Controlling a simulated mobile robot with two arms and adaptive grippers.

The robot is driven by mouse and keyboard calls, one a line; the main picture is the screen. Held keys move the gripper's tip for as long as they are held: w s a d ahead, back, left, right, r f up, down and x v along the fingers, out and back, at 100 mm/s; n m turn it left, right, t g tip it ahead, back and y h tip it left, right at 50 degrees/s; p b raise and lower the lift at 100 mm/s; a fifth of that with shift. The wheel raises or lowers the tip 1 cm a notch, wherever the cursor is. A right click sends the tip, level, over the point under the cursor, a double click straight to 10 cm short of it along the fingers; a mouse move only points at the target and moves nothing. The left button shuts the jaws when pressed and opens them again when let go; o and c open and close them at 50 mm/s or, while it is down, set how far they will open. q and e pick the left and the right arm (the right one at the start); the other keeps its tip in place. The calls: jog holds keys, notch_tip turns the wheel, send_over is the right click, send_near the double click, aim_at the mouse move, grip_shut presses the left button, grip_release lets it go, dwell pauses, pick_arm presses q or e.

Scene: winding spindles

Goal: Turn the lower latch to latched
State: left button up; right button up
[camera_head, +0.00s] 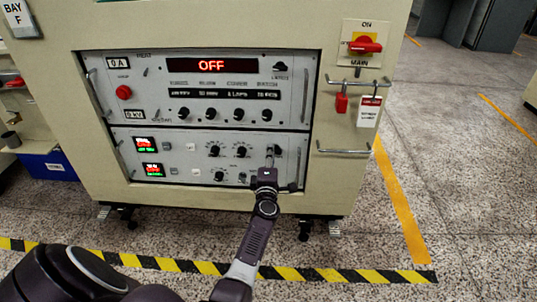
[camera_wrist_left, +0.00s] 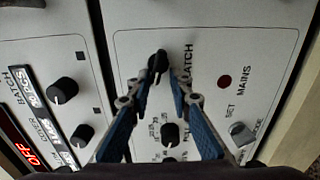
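The lower latch is a black knob (camera_wrist_left: 158,62) beside the word "LATCH" in the left wrist view. In the head view it is a dark knob (camera_head: 278,150) at the right of the lower panel. A pale pointer line shows on the knob in the wrist view; the latched mark cannot be read. My left gripper (camera_head: 269,160) is at this knob, pointing into the panel. In the wrist view its two blue-padded fingers (camera_wrist_left: 159,82) stand apart, tips close to either side of the knob. Contact cannot be told. My right gripper is not in view.
Other black knobs (camera_head: 214,151) sit left of the latch on the lower panel. The upper panel has a red "OFF" display (camera_head: 211,65) and its own latch (camera_head: 280,67). A metal handle (camera_head: 303,165) stands just right of the gripper. A red main switch (camera_head: 365,45) is at upper right.

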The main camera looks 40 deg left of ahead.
pick_arm(q)
jog(key=shift+o, duration=0.3)
jog(key=shift+w+d, duration=0.2)
jog(key=shift+d, duration=0.1)
jog(key=shift+a, duration=0.1)
jog(key=shift+s, duration=0.1)
jog(key=shift+a+r, duration=0.1)
